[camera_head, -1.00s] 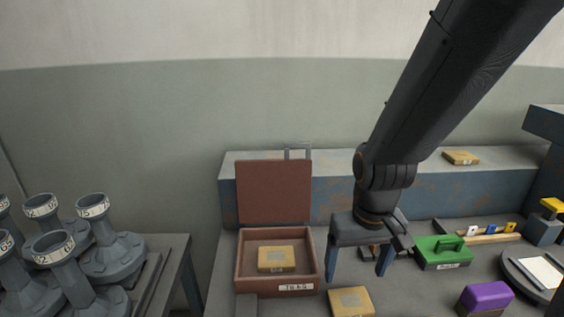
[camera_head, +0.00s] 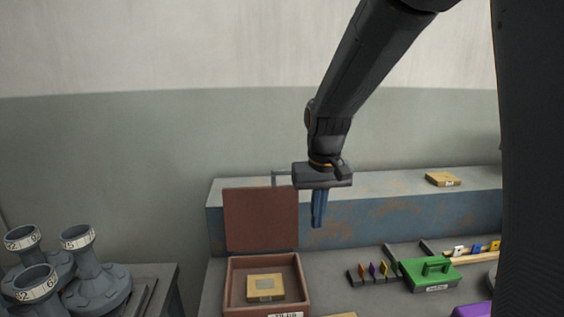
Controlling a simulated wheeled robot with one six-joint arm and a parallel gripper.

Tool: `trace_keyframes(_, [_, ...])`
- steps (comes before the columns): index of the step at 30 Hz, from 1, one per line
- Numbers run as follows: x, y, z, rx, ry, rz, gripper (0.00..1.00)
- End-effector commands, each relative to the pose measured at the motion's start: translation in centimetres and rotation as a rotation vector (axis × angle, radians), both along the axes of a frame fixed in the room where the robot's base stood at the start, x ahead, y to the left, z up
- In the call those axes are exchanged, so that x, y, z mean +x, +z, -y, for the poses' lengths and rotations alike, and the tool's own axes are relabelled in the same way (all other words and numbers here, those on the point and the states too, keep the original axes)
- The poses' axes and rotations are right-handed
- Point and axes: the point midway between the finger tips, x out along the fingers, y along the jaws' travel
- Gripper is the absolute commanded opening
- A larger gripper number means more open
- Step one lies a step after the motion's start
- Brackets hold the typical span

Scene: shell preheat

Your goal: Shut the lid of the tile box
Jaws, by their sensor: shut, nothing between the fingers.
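The tile box (camera_head: 305,289) is a red-brown open box on the grey bench, with a label on its front. Its lid (camera_head: 260,219) stands upright at the back of the box, with a grey handle (camera_head: 281,178) at its top edge. One yellow-tan tile (camera_head: 265,288) lies inside the box. My gripper (camera_head: 317,226) is shut and empty, pointing down. In the picture it is just right of the lid, at about the height of the lid's middle. I cannot tell its exact depth relative to the lid.
A raised blue-grey ledge (camera_head: 385,210) runs behind the box, with a tan block (camera_head: 443,179) on it. Grey flanged pipes (camera_head: 97,283) stand on a separate table at left.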

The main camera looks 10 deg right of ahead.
Motion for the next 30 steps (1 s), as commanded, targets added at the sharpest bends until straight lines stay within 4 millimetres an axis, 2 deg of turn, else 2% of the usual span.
trace_keyframes(1, [2.7, 1.9, -0.6, 0.000, -0.001, 0.010, 0.00])
trace_keyframes(6, [9.6, 8.0, -2.5, 0.000, -0.008, 0.023, 0.00])
trace_keyframes(12, [14.7, 13.9, -4.5, -0.002, -0.018, 0.035, 0.00])
trace_keyframes(16, [16.7, 16.7, -5.5, -0.002, -0.022, 0.043, 0.00])
trace_keyframes(19, [17.3, 17.8, -5.9, -0.001, -0.024, 0.044, 0.00])
trace_keyframes(23, [17.6, 17.9, -5.9, -0.002, -0.028, 0.043, 0.00])
trace_keyframes(26, [17.7, 16.8, -5.9, -0.002, -0.028, 0.042, 0.00])
trace_keyframes(30, [18.1, 14.5, -5.8, -0.002, -0.029, 0.041, 0.00])
